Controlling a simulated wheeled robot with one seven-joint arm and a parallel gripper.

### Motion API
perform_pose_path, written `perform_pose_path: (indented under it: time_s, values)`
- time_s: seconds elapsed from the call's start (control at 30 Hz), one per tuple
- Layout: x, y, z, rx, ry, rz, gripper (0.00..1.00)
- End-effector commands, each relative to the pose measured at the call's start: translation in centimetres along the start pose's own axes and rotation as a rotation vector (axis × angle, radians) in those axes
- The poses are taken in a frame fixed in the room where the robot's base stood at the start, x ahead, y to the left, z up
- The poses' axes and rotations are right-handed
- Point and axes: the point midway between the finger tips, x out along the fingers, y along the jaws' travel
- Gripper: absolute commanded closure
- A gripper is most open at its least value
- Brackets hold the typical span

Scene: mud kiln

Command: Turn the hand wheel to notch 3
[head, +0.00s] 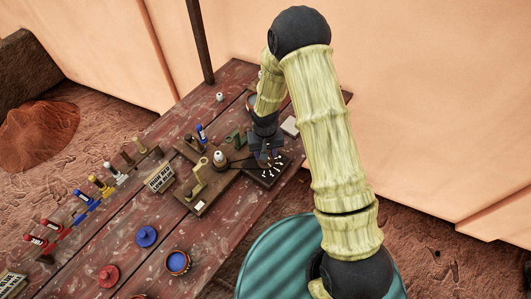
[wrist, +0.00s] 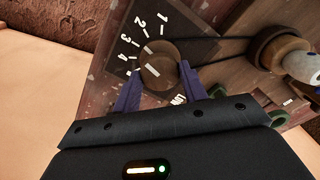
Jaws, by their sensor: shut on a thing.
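The hand wheel (wrist: 160,62) is a round brown knob with a white mark on a dark dial plate (wrist: 190,40) in the wrist view. White numbers 1, 2, 3 and 4 with ticks run round its upper left side. The white mark lies on the knob's lower left part; I cannot tell exactly which notch it points to. My gripper (wrist: 160,85) has its two purple fingers on either side of the knob and is shut on it. In the head view my gripper (head: 267,152) stands over the dial plate (head: 264,178), hiding the knob.
Dark belt lines lead from the knob to a wooden spool (wrist: 287,50) with a white top. A wooden crank stand (head: 203,190) and a sign (head: 159,178) stand left of the dial. Blue (head: 146,236) and red (head: 109,275) lids lie in front.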

Motion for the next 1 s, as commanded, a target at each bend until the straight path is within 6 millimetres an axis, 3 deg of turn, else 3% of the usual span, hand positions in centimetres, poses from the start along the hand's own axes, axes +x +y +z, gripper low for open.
perform_pose_path:
  time_s: [0.4, 0.87, 0.9, 1.0]
  values:
    - [-0.01, -0.06, -0.02, -0.215, 0.001, -0.001, 0.80]
    - [-0.06, -0.08, -0.03, -0.237, 0.001, -0.001, 0.80]
    - [-0.06, -0.08, -0.03, -0.237, 0.001, -0.001, 0.52]
    - [-0.05, -0.07, -0.03, -0.236, 0.001, -0.001, 0.36]
